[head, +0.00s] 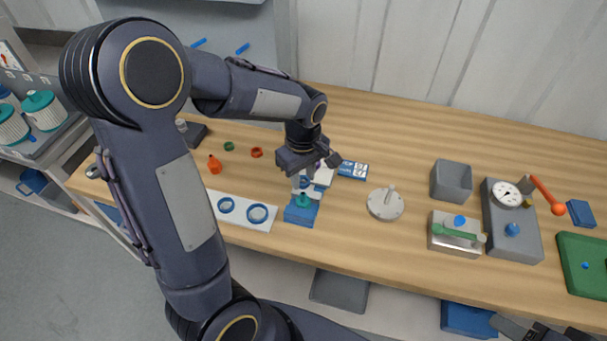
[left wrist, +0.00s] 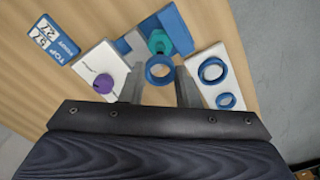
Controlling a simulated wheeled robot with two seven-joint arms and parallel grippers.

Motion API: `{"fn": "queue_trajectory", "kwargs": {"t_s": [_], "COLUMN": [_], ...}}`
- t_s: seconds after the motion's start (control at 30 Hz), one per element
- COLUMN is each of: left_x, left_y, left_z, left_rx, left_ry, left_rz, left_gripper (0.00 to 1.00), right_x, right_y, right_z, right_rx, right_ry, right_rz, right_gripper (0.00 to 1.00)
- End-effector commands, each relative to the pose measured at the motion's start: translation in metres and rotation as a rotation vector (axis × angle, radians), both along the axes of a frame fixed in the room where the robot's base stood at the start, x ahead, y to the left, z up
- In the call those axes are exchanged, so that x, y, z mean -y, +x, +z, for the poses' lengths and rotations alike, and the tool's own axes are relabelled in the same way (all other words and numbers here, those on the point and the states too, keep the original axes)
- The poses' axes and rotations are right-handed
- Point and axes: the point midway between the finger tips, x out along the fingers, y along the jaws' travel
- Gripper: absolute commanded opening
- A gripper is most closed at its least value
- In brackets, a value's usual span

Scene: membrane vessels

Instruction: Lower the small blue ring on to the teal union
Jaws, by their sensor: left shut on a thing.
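My left gripper (head: 304,179) is shut on a small blue ring (left wrist: 149,74), which shows between its fingertips in the left wrist view (left wrist: 160,78). The teal union (left wrist: 160,42) stands on a blue block (left wrist: 181,33); it also shows in the head view (head: 304,200), just below the gripper. The held ring appears apart from the union, above it and slightly to one side. The exact height gap cannot be told. A dark part at the bottom right edge of the head view looks like my right gripper (head: 545,332); its fingers are not clear.
A white board (head: 240,222) with two blue rings lies beside the block. A white piece with a purple knob (left wrist: 103,83) and a blue label card (head: 353,170) are close by. A round grey lid (head: 385,204) stands to the right, with bare table between.

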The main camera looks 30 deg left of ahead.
Motion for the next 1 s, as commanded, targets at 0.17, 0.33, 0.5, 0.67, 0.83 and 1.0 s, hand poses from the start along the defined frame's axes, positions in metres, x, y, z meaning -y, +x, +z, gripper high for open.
{"fn": "queue_trajectory", "kwargs": {"t_s": [0.17,0.33,0.5,0.67,0.83,1.0], "left_x": [0.0,0.0,0.0,0.0,0.0,0.0], "left_y": [0.0,0.0,0.0,0.0,0.0,0.0], "left_z": [-0.015,-0.027,-0.039,-0.051,-0.062,-0.068], "left_rx": [0.0,0.0,-0.001,-0.001,0.0,0.0], "left_ry": [0.0,0.0,0.0,0.0,0.0,0.0], "left_rz": [0.0,0.0,0.0,0.0,0.0,0.0], "left_gripper": [0.08,0.08,0.08,0.08,0.08,0.08], "right_x": [0.0,0.0,0.0,0.0,0.0,0.0], "right_y": [0.0,0.0,0.0,0.0,0.0,0.0], "right_z": [-0.013,-0.022,-0.032,-0.041,-0.05,-0.055], "right_rx": [0.0,0.0,0.0,0.0,0.0,0.0], "right_ry": [0.0,0.0,0.0,0.0,0.0,0.0], "right_rz": [0.0,0.0,0.0,0.0,0.0,0.0], "right_gripper": [0.52,0.52,0.52,0.52,0.52,0.52]}}
